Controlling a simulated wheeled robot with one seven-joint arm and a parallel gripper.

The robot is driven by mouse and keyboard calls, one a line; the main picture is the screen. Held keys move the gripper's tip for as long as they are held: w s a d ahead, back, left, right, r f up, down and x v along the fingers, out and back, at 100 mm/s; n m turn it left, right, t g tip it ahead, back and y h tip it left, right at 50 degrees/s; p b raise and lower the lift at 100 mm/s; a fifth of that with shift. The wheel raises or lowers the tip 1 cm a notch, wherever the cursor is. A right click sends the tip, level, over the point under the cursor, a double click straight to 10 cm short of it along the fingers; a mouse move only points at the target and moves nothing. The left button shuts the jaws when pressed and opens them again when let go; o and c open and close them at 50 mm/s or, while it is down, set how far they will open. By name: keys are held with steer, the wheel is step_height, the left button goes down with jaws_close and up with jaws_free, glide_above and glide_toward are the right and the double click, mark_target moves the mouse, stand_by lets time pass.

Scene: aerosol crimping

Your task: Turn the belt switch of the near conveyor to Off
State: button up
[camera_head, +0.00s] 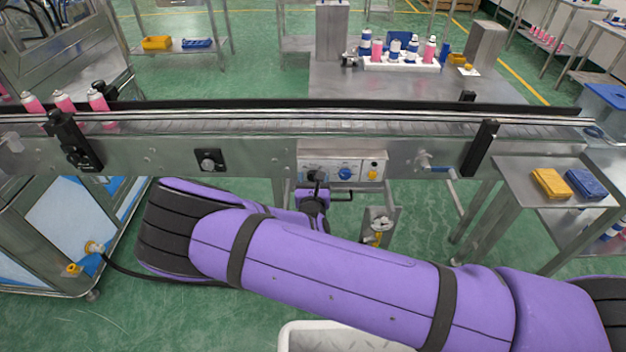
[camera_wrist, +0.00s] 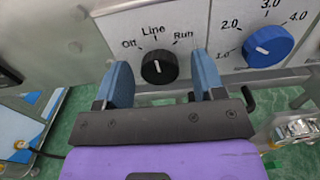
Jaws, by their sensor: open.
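The belt switch is a black round knob (camera_wrist: 159,68) on a pale panel (camera_head: 343,166) on the near side of the conveyor (camera_head: 250,157). Its labels read Off at left, Line at top and Run at right. A small white mark on the knob seems to point up, roughly toward Line. My gripper (camera_wrist: 160,72) is open, with one blue finger to the left of the knob and one to its right. No contact with the knob is visible. In the head view my gripper (camera_head: 315,184) is just in front of the panel and partly hides the switch.
A blue dial (camera_wrist: 263,46) with numbers sits right of the switch. A crank handle (camera_head: 437,167) juts from the conveyor at right. Pink cans (camera_head: 64,101) stand on the belt at left. A side table (camera_head: 565,205) holds yellow and blue blocks. A white bin (camera_head: 335,338) is at the bottom.

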steer(key=c, duration=0.9)
steer(key=shift+n, duration=0.3)
steer(key=n, duration=0.9)
steer(key=shift+n, duration=0.3)
steer(key=o, duration=0.9)
